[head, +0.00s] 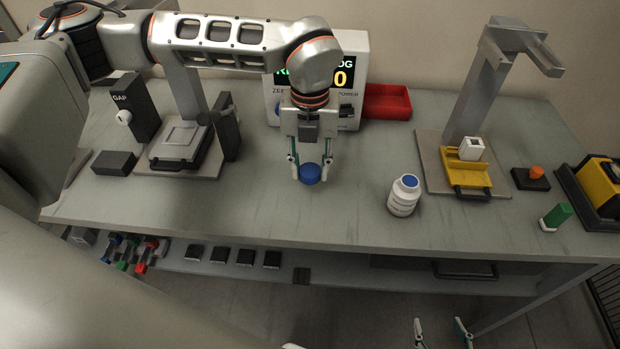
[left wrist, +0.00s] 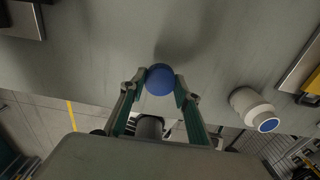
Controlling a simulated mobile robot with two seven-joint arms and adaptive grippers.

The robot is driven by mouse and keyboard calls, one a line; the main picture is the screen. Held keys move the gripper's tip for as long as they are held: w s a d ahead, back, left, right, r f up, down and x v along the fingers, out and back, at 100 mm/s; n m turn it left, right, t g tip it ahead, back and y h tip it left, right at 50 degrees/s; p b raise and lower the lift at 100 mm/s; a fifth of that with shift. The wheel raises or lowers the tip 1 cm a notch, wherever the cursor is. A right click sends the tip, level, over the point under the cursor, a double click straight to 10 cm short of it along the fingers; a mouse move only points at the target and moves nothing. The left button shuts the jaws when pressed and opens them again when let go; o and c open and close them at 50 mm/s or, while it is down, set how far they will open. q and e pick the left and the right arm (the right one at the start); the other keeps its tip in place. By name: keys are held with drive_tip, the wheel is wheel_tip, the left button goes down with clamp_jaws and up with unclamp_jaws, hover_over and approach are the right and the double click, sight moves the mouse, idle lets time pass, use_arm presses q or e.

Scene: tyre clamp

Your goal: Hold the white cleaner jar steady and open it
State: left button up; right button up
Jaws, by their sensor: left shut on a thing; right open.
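The white cleaner jar (head: 403,198) stands upright on the bench, right of centre. Its top shows a blue disc inside a white rim; it also shows in the left wrist view (left wrist: 249,103). My left gripper (head: 307,173) is shut on a round blue lid (head: 311,175), which also shows between the fingertips in the left wrist view (left wrist: 160,79). It holds the lid to the left of the jar, apart from it. My right gripper (head: 441,332) is open and empty at the bottom of the head view, below the bench's front edge. Neither gripper touches the jar.
A press stand with a yellow tray (head: 462,176) is right of the jar. An orange button (head: 536,172) and a green-topped item (head: 556,215) stand further right. A gauge fixture (head: 185,142) is at left, a display box and red bin (head: 386,103) behind. The bench front is mostly clear.

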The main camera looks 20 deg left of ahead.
sight(310, 190)
use_arm(q)
drive_tip(key=shift+f, duration=2.3)
drive_tip(key=shift+f, duration=0.1)
drive_tip(key=o, duration=1.2)
wheel_tip(310, 190, up, 12)
drive_tip(key=shift+r+b, duration=0.15)
drive_tip(key=shift+b, duration=0.35)
